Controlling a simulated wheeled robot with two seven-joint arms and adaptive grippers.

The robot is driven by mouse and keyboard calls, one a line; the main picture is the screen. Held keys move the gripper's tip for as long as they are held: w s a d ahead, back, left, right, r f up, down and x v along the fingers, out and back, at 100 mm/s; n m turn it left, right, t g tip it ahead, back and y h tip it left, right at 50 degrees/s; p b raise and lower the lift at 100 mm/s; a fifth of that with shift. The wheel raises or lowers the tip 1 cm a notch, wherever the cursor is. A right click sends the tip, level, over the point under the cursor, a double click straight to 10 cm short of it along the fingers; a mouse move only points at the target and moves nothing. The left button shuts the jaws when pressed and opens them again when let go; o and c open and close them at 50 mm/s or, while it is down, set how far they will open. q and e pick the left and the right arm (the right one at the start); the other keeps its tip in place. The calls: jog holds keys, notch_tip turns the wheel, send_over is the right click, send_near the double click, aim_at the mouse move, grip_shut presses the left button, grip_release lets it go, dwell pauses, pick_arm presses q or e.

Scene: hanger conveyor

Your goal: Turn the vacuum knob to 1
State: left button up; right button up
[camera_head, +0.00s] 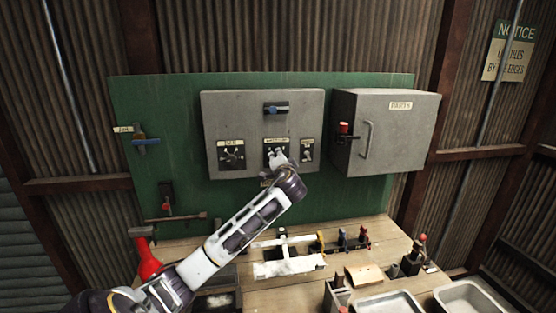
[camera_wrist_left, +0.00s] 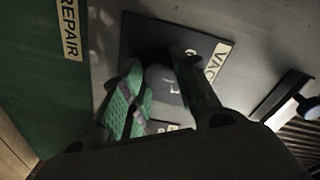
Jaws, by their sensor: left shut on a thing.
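The vacuum knob (camera_wrist_left: 163,84) is a grey round knob on a black plate (camera_wrist_left: 203,48) in the left wrist view. The label beside it (camera_wrist_left: 218,62) begins "VAC", and the rest is cut off. The knob's pointer setting cannot be read. My left gripper (camera_wrist_left: 157,68) has its green-padded fingers on both sides of the knob and is shut on it. In the head view my left gripper (camera_head: 277,159) reaches the middle plate of the grey control box (camera_head: 240,108) and hides the knob. My right gripper is not in view.
Beside the middle plate are a left dial plate (camera_head: 231,155) and a small switch plate (camera_head: 307,150). A blue-handled valve (camera_head: 277,108) is above. A grey cabinet (camera_head: 385,135) stands right. The workbench (camera_head: 300,285) below holds tools and metal trays (camera_head: 390,303).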

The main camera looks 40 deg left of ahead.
pick_arm(q)
jog(key=shift+d+m+g, duration=0.1)
jog(key=shift+m+g, duration=0.2)
jog(key=shift+m, duration=3.7)
jog(key=o, duration=1)
jog(key=shift+w, duration=0.1)
jog(key=shift+v, duration=6)
jog(key=shift+w+d+f, duration=0.1)
jog(key=shift+f, duration=0.05)
